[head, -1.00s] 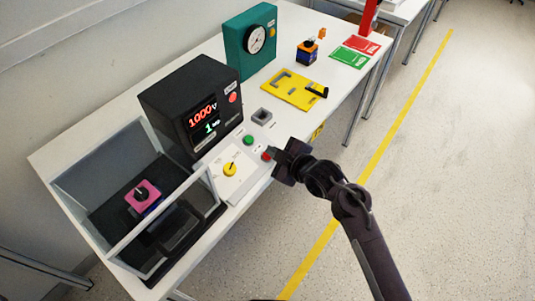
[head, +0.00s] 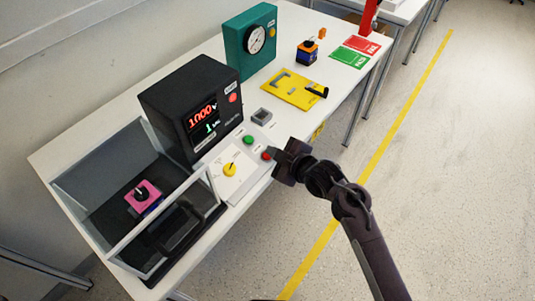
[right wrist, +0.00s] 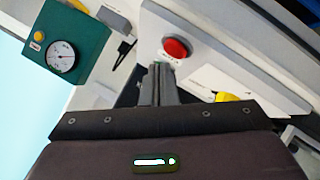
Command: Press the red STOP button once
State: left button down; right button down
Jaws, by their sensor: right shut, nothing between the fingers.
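The red STOP button (head: 266,155) sits on the white control panel (head: 231,190) at the table's front edge, beside a green button (head: 248,140) and a yellow rotary knob (head: 230,169). My right gripper (head: 277,153) is shut and empty, with its fingertips close to the red button on its right side. In the right wrist view the red button (right wrist: 176,48) lies just beyond the shut fingertips (right wrist: 161,68); I see a small gap, but cannot judge its depth. My left gripper is not in view.
A black tester (head: 190,108) with a lit display stands behind the panel. An open clear-sided fixture (head: 162,215) holds a pink switch block (head: 143,196). A yellow plate (head: 293,90), a teal gauge box (head: 250,42) and a small grey block (head: 262,116) are farther along the table.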

jog(key=shift+f, duration=0.1)
jog(key=shift+w+a+f, duration=0.1)
jog(key=shift+f, duration=0.25)
jog(key=shift+a+f+b, duration=0.1)
jog(key=shift+f+b, duration=0.3)
dwell(1.0)
jog(key=shift+d+r+p, duration=0.2)
jog(key=shift+r+p, duration=0.6)
jog(key=shift+p, duration=0.2)
jog(key=r+p, duration=0.1)
jog(key=d+r+p, duration=0.1)
jog(key=r+p, duration=0.1)
jog(key=s+r+p, duration=0.1)
jog(key=p, duration=0.1)
jog(key=shift+d+r, duration=0.15)
jog(key=shift+r, duration=0.25)
